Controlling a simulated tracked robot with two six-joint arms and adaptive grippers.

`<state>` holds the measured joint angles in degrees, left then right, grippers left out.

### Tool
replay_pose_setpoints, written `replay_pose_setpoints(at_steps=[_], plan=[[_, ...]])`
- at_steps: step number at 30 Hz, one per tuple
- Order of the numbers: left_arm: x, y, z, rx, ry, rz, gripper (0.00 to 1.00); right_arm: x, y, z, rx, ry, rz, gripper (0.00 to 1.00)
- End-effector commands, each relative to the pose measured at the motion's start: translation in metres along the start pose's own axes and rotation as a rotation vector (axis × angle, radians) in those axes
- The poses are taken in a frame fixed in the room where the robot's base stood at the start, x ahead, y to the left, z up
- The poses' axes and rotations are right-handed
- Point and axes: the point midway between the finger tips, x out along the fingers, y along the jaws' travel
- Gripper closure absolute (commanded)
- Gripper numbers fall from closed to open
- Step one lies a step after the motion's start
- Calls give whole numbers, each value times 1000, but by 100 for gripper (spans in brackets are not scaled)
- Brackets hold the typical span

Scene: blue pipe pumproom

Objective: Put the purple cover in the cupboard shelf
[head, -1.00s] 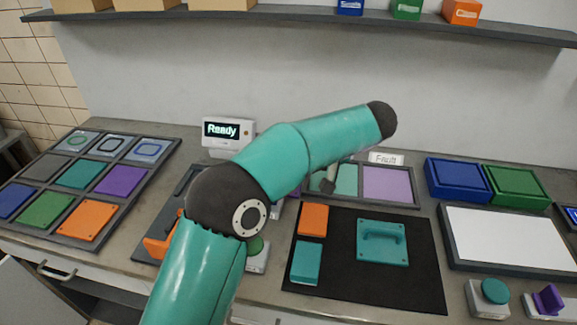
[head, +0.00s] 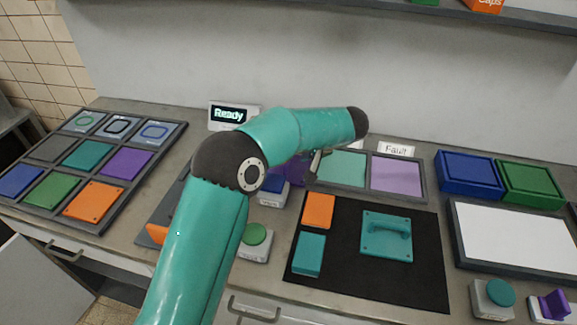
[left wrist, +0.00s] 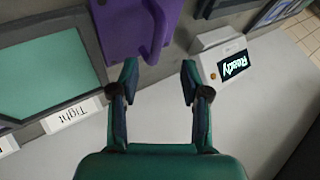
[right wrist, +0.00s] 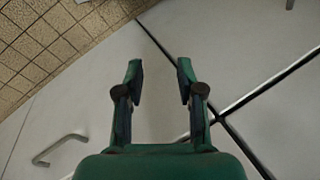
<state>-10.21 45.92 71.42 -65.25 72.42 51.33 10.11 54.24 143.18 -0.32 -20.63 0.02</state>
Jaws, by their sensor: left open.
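The purple cover (left wrist: 130,30) shows at the top of the left wrist view, with a raised purple handle on its right side. In the head view it is mostly hidden behind my left arm, with a purple part (head: 292,170) showing below the forearm. My left gripper (left wrist: 160,78) is open and empty, its fingertips apart from the cover and pointing towards its handle side. My right gripper (right wrist: 157,75) is open and empty in front of pale cabinet fronts (right wrist: 60,110). The inside of the cupboard and its shelf are not visible.
The Ready display (head: 234,114) stands near my left forearm. A black mat (head: 340,255) holds a teal handled plate (head: 387,236) and smaller blocks. A rack of coloured panels (head: 85,170) lies at left. A white panel (head: 30,280) juts out at lower left.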

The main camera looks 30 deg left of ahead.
Motion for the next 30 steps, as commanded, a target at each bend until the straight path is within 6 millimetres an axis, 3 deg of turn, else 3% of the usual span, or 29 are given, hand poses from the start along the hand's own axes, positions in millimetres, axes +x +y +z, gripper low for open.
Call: replay_pose_setpoints(at_steps=[13,21,23,30], plan=[[48,4,5,1,-1,0,53,-17,-6,0,0,0,0,62],[54,5,5,0,0,0,53,-16,-6,0,0,0,0,62],[53,5,5,0,0,0,60,-16,-6,0,0,0,0,62],[53,5,5,0,1,0,100,-16,-6,0,0,0,0,62]])
